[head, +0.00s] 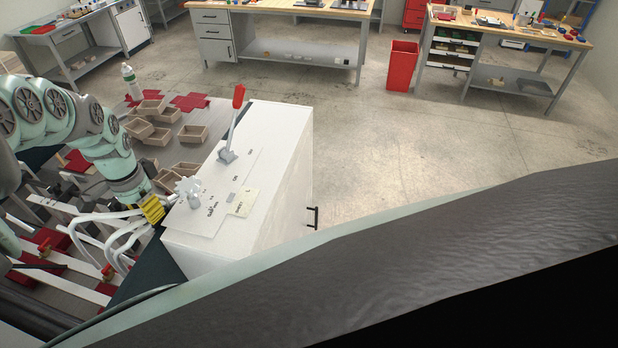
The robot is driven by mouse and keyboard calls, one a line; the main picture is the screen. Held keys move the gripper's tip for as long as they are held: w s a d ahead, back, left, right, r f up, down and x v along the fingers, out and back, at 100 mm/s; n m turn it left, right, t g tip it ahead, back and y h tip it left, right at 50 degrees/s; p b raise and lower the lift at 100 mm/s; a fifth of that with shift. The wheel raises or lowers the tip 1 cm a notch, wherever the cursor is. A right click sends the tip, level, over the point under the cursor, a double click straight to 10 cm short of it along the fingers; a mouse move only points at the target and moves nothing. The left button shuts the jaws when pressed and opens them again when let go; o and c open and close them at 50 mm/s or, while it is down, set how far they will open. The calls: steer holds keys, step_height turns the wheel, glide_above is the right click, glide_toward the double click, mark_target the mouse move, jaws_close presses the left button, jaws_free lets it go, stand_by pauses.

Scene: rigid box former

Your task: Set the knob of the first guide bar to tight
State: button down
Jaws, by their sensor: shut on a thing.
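My arm comes in from the left, over the box former. My gripper (112,258), with white curved fingers, reaches down beside the white cabinet. Its fingertips are at a small knob (108,273) on a red block by one of the white guide bars (88,292), and it is shut on that knob. The fingers partly cover the knob, so I cannot read whether it is set loose or tight. Another red block with a small knob (45,250) sits further left. I cannot tell from the picture which bar is the first.
The white cabinet (285,190) stands right of the gripper, with a red-handled lever (237,105) and a grey star-shaped handwheel (187,188) on top. Several open cardboard boxes (191,134) lie behind. The floor to the right is clear, with a red bin (402,66) and workbenches beyond.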

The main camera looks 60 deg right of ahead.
steer(key=c, duration=0.9)
jaws_free()
steer(key=shift+w+r, duration=0.1)
steer(key=shift+r, duration=0.5)
step_height(320, 180, up, 4)
steer(key=shift+a+r, duration=0.1)
steer(key=shift+s+r, duration=0.25)
steer(key=shift+r, duration=0.1)
steer(key=shift+w+r, duration=0.1)
steer(key=shift+r, duration=0.5)
steer(key=shift+r, duration=0.1)
